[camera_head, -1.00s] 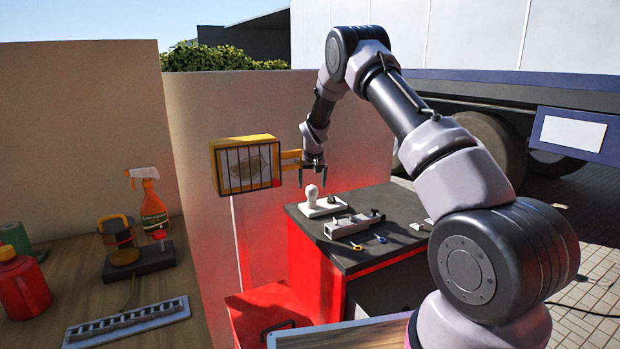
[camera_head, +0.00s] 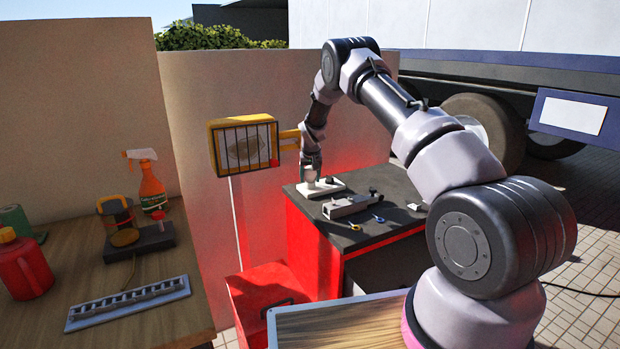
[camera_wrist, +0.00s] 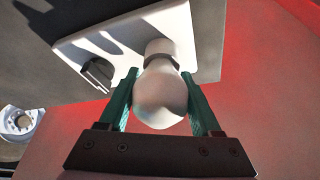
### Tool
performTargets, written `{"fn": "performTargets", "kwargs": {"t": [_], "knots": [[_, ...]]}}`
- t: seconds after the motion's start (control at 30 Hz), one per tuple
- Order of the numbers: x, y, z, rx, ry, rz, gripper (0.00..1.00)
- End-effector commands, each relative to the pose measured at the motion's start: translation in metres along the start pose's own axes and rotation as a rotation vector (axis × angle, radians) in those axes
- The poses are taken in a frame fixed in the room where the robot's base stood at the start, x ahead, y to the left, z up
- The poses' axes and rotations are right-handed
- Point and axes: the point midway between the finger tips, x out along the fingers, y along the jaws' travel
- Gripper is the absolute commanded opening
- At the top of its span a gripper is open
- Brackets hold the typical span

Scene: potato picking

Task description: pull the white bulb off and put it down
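The white bulb (camera_wrist: 160,95) stands in a socket on a white base plate (camera_wrist: 108,38) in the wrist view. The base plate (camera_head: 328,187) sits on the dark top of the red cabinet in the head view. My gripper (camera_wrist: 162,82) has its two green fingers on either side of the bulb. The left finger lies close to the bulb, and the right finger lies along its other side. Whether the pads press on the bulb is not clear. In the head view my gripper (camera_head: 310,176) is down over the base plate and mostly covers the bulb.
A grey metal vise-like tool (camera_head: 348,205) and small yellow and blue items lie just in front of the base plate. A yellow caged lamp (camera_head: 245,147) hangs at the wall left of my arm. A wooden bench (camera_head: 130,290) with bottles stands at the left.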

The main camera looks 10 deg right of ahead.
Motion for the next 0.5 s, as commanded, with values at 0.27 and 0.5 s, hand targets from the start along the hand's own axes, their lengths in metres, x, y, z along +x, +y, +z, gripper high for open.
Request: {"fn": "performTargets", "kwargs": {"t": [0.27, 0.5], "knots": [[-0.0003, 0.0000, -0.0002, 0.000, 0.000, 0.000, 0.11], [-0.0038, -0.0001, -0.0019, 0.000, 0.001, 0.000, 0.11]]}}
